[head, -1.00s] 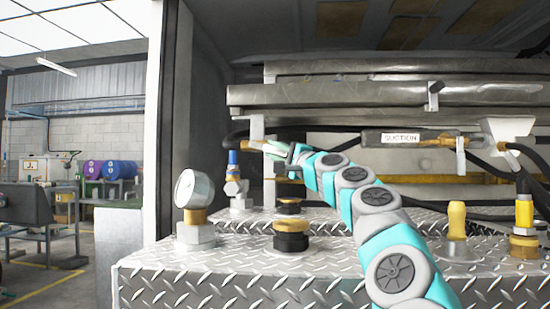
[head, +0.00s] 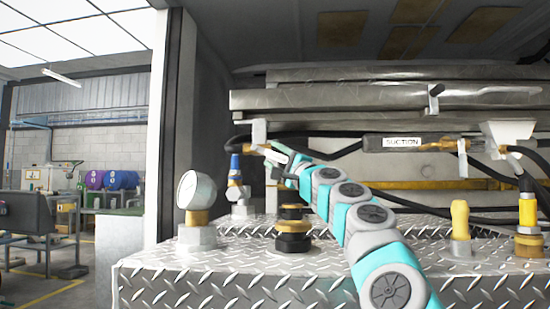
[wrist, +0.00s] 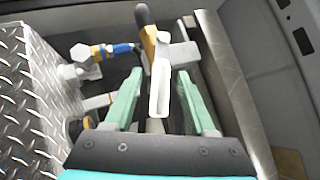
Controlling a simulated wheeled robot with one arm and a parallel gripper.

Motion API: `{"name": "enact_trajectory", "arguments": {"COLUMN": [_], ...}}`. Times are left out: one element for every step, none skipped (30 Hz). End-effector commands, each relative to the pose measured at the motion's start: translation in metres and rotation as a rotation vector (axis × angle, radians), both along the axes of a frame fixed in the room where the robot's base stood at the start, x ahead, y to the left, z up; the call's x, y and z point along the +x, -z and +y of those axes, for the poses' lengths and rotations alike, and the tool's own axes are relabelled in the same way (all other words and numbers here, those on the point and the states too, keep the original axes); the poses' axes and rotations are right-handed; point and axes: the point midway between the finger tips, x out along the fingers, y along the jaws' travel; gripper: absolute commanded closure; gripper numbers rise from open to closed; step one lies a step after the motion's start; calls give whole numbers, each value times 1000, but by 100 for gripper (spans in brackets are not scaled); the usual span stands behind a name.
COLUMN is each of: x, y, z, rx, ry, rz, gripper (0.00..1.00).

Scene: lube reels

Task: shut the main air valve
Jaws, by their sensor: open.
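A blue-sleeved valve fitting (head: 235,168) stands upright at the deck's back left. It also shows at upper left in the wrist view (wrist: 118,49). No label marks it as the main air valve. Behind it, a black hose with a brass end (wrist: 150,42) meets a pale bracket (head: 258,131). My gripper (wrist: 161,73) is open, its two pale green fingers on either side of a pale lever-like piece (wrist: 159,95) below the brass end. I cannot tell whether they touch it. In the head view the fingers are small and partly merge with the fittings.
A pressure gauge (head: 196,190) and black-and-brass caps (head: 292,238) stand on the diamond-plate deck (head: 215,278). Metal rails (head: 350,98) run above the fittings. A hose labelled SUCTION (head: 395,142) and yellow fittings (head: 460,220) are to the right.

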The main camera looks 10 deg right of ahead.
Motion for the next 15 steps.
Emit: {"name": "enact_trajectory", "arguments": {"x": [0, 0, 0, 0, -1, -1, -2, -3, -5, -7, -9, -11, -13, -15, -18], "y": [0, 0, 0, 0, 0, 1, 1, 1, 2, 2, 2, 4, 6, 7, 9], "z": [0, 0, 0, 0, -1, -1, -2, -3, -4, -6, -7, -8, -8, -8, -8], "rx": [0, 0, 0, 0, 0, 2, 2, 2, 4, 5, 6, 7, 6, 4, 3], "ry": [0, 0, 0, 0, 0, 1, 1, 2, 1, 2, 2, 1, 2, -1, -2], "rz": [0, 0, 0, 0, 0, 0, 0, -1, -1, -2, -2, -2, 0, 1, 1], "gripper": [44, 44, 44, 44, 44, 44, 44, 44, 44, 44, 44, 44, 44, 44, 44]}}
